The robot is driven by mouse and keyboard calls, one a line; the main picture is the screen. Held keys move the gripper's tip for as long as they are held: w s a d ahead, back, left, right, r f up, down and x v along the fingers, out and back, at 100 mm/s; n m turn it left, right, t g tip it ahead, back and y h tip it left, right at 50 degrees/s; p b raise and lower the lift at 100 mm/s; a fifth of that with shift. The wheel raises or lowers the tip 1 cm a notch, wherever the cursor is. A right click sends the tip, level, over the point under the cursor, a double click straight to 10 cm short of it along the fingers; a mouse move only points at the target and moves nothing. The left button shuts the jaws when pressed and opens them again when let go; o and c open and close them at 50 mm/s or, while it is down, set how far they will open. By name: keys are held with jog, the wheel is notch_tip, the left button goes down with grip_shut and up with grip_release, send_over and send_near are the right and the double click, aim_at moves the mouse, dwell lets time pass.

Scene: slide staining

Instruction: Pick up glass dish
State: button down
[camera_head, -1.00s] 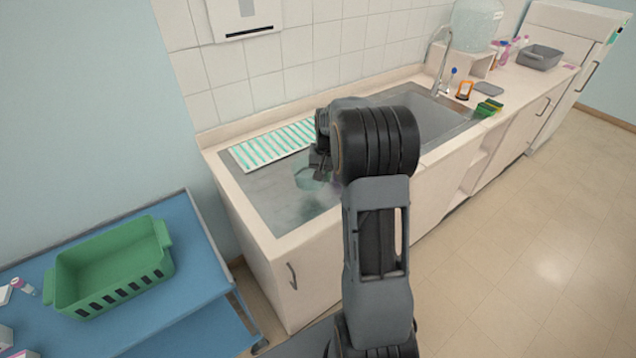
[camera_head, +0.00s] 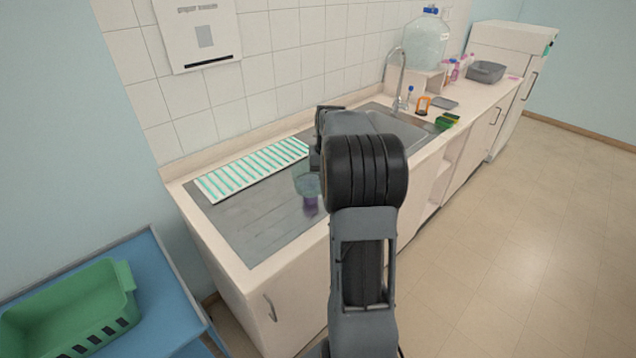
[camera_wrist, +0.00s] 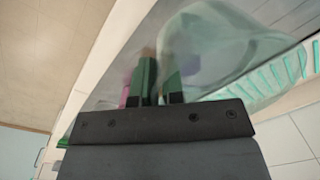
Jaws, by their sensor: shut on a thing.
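The glass dish (camera_wrist: 230,55) is clear with a greenish tint. In the wrist view it sits at the upper right of my gripper (camera_wrist: 158,80), whose two green-faced fingers are close together at its edge. In the head view the dish (camera_head: 307,181) shows just left of my dark arm, over the steel drainboard. My gripper is shut on the dish; in the head view my arm hides most of the grip. A small purple thing (camera_head: 310,204) shows just below the dish; I cannot tell whether it is on the drainboard.
A green-and-white striped mat (camera_head: 252,168) lies on the drainboard (camera_head: 250,228) along the wall. The sink basin (camera_head: 395,128) and tap (camera_head: 396,80) are to the right. A green basket (camera_head: 75,310) stands on a blue cart (camera_head: 165,305) at lower left. The front drainboard is clear.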

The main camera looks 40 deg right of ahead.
jog(key=shift+s+d+r, duration=0.2)
jog(key=shift+d, duration=0.25)
jog(key=shift+s+d+r, duration=0.15)
jog(key=shift+d+r, duration=0.05)
jog(key=shift+d, duration=0.2)
dwell(2.0)
jog(key=shift+d, duration=0.15)
dwell(0.6)
